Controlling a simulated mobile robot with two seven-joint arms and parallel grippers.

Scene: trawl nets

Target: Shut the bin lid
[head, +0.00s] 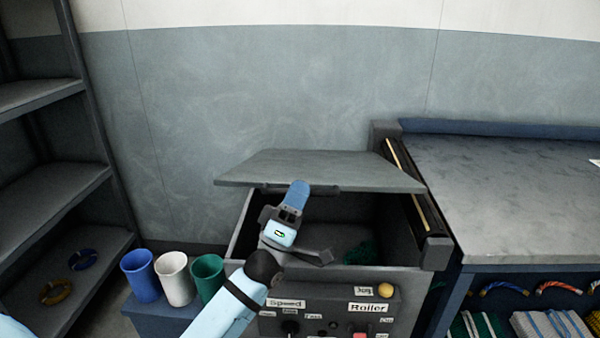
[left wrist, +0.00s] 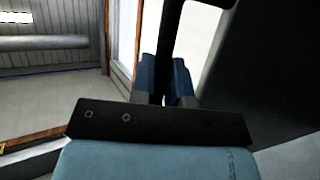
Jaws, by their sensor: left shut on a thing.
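The grey bin (head: 243,232) stands in the middle of the head view, with its dark inside showing. Its flat grey lid (head: 330,168) is raised above the opening, tilted, with a gap below its front edge. A dark handle bar (head: 325,189) runs along the lid's front edge. My left gripper (head: 296,194) reaches up from the front and is shut on this handle. In the left wrist view its blue fingers (left wrist: 166,82) close around a dark bar (left wrist: 180,40). My right gripper is out of view.
A control panel (head: 330,306) with knobs is on the bin's front. Blue, white (head: 175,278) and green cups stand at the left. A grey-topped table (head: 510,190) adjoins the right, with nets below. Shelves (head: 50,210) stand far left. Some green netting (head: 360,252) lies inside the bin.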

